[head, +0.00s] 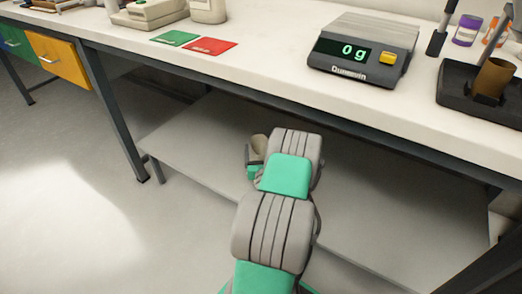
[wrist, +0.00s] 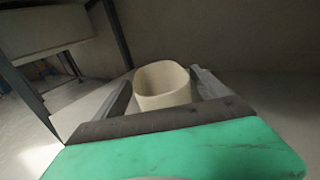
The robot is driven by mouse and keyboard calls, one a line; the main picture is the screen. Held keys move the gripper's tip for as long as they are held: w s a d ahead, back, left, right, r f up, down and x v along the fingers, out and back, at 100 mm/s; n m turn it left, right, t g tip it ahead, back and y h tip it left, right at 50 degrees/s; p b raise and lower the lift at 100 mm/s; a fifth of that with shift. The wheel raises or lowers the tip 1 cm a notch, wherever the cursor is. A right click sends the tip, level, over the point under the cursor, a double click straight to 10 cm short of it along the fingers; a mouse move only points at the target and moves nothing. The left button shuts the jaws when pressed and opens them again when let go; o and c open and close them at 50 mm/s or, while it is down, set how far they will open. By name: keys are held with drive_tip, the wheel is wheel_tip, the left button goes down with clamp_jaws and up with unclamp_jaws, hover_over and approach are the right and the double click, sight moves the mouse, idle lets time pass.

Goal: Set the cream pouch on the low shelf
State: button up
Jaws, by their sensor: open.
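The cream pouch (wrist: 164,84), open at the top, stands roughly upright between my gripper's fingers in the wrist view. My gripper (wrist: 163,97) is open, with one finger on each side of the pouch. Whether either finger touches it is hard to tell. The pouch's lower part is hidden behind the gripper body. In the head view a small part of the pouch (head: 259,142) shows left of my arm, over the low shelf (head: 205,135). The grey low shelf lies under the workbench. The contact between pouch and shelf is hidden.
The white workbench (head: 270,55) overhangs the shelf. On it stand a scale (head: 362,50) reading 0 g, red (head: 209,46) and green (head: 174,38) cards, and a dark tray (head: 455,95). A bench leg (head: 115,120) stands at the left. The shelf's right part is clear.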

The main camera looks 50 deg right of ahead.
drive_tip(key=b+v, duration=0.1)
drive_tip(key=v, duration=1.1)
drive_tip(key=w+a+r+n+t+y, duration=0.3)
drive_tip(key=w+a+n+y, duration=0.9)
drive_tip(key=w+a+n, duration=0.6)
drive_tip(key=s+a+r+n+g+y, duration=0.1)
drive_tip(key=s+a+n+g+y, duration=0.15)
drive_tip(key=a+n+g, duration=0.5)
drive_tip(key=s+a+n+g+y, duration=0.2)
drive_tip(key=s+a+n, duration=0.2)
drive_tip(key=a+n, duration=0.8)
drive_tip(key=s+r+n+g+h, duration=0.35)
drive_tip(key=s+n, duration=0.45)
drive_tip(key=s, duration=0.4)
wheel_tip(320, 180, up, 43)
drive_tip(key=w+t+p, duration=0.1)
drive_tip(key=p, duration=3.8)
drive_tip(key=shift+w+a, duration=0.4)
drive_tip(key=shift+a, duration=0.05)
